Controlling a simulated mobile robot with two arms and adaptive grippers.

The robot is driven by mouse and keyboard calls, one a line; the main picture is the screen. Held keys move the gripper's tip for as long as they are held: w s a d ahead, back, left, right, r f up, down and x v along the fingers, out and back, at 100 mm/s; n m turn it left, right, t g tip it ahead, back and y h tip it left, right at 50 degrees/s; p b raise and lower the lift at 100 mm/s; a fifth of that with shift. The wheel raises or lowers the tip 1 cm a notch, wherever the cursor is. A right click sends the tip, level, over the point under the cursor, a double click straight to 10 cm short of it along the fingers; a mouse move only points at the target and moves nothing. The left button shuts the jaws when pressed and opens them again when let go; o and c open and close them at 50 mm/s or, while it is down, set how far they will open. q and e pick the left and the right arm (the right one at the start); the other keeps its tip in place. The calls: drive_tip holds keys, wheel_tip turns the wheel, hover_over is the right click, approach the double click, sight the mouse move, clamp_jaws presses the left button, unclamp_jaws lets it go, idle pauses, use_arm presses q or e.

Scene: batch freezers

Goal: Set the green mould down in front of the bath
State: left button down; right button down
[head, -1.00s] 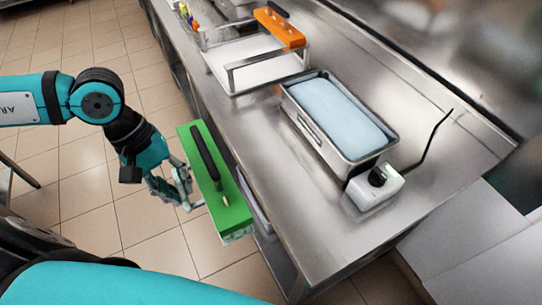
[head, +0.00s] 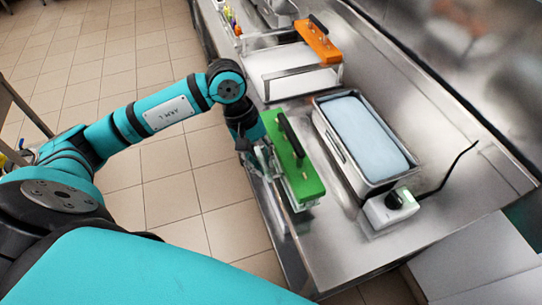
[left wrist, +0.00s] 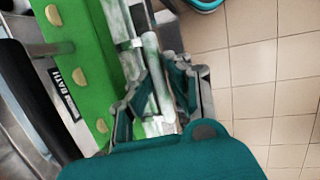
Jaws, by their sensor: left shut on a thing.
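The green mould (head: 301,181) has a flat green top with a dark bar handle along it. In the head view it is over the counter's front strip, just left of the bath, roughly parallel to the bath's long side. I cannot tell whether it touches the counter. My left gripper (head: 264,162) is shut on its near side. The left wrist view shows the green mould (left wrist: 80,22) on the left and my gripper fingers (left wrist: 150,85) beside it. The bath (head: 352,168) is a steel tub with pale blue contents. My right gripper is not in view.
A white tray (head: 290,85) with a metal rail stands behind the mould, and an orange mould (head: 317,40) is beyond it. A white control box (head: 391,207) with a black knob sits at the bath's near end. The steel counter (head: 345,255) is bare nearer to me.

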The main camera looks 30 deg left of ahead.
sight(277, 170)
use_arm(q)
drive_tip(key=w, duration=0.1)
drive_tip(key=w+d, duration=0.1)
drive_tip(key=shift+w+d+p, duration=0.15)
drive_tip(key=shift+w+p, duration=0.15)
drive_tip(key=shift+p, duration=0.1)
drive_tip(key=shift+f+p, duration=0.35)
drive_tip(key=shift+f, duration=0.05)
wheel_tip(277, 170, down, 2)
drive_tip(key=shift+f+p, duration=0.1)
drive_tip(key=shift+p, duration=0.5)
drive_tip(key=shift+f, duration=0.25)
drive_tip(key=shift+f, duration=0.1)
drive_tip(key=shift+f, duration=0.1)
drive_tip(key=c, duration=1.3)
unclamp_jaws()
drive_tip(key=shift+s, duration=0.1)
